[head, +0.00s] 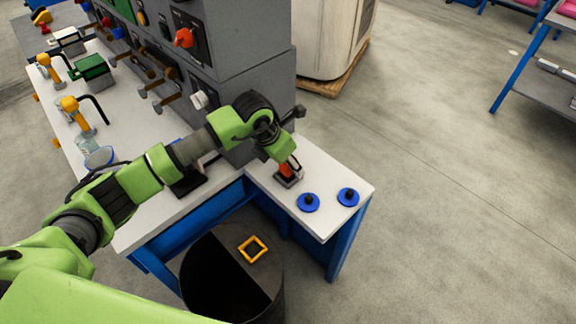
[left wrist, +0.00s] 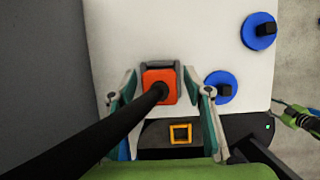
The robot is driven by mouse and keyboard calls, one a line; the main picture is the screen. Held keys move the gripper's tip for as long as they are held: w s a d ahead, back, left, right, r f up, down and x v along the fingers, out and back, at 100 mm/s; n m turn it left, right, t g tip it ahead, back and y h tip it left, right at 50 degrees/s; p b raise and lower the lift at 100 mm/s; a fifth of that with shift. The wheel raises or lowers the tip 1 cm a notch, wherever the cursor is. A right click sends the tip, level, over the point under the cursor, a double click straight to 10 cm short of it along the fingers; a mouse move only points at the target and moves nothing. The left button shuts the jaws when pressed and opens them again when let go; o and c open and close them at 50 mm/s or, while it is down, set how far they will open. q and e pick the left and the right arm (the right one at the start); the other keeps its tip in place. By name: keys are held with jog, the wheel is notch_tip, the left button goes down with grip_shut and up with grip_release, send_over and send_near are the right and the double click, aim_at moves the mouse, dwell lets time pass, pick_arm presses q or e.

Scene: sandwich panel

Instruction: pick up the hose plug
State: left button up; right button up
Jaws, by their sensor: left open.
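The hose plug (left wrist: 160,78) is an orange block with a black hose leaving it towards the lower left in the left wrist view. It stands in a small grey holder on the white tabletop. In the head view the orange plug (head: 289,169) shows under my left wrist. My left gripper (left wrist: 160,92) is open, with one finger on each side of the plug; contact cannot be told. The left gripper (head: 288,172) is mostly hidden in the head view. A small green and dark part at the right edge of the left wrist view looks like my right gripper (left wrist: 276,115).
Two blue discs with black knobs, a nearer one (head: 308,202) and a farther one (head: 348,197), lie beside the plug. A grey panel (head: 250,98) rises behind.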

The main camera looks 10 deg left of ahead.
pick_arm(q)
jog(key=c, duration=1.3)
jog(key=shift+o, duration=0.2)
jog(key=shift+r, duration=0.15)
